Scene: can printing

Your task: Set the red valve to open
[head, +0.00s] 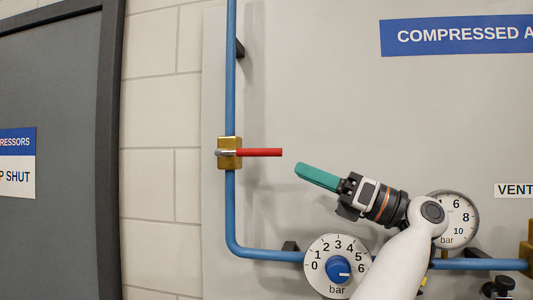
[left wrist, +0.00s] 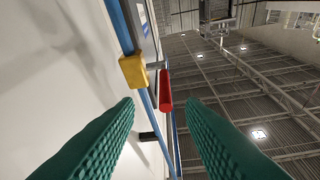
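The red valve has a red lever (head: 262,152) on a brass body (head: 230,153) set in a vertical blue pipe. The lever points right, level and crosswise to the pipe. My left gripper (head: 300,169), with teal fingers, is to the right of the lever's free end and slightly lower, apart from it. In the left wrist view the two fingers are spread with nothing between their pads. There the red lever (left wrist: 165,91) appears ahead, in the gap between the fingertips, with the brass body (left wrist: 133,70) to its left. My right gripper is not in view.
The blue pipe (head: 231,210) bends right below the valve toward a regulator dial (head: 322,245) with a blue knob. A round gauge (head: 458,203) is partly behind my arm. A grey door (head: 55,80) stands at the left. The panel around the lever is clear.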

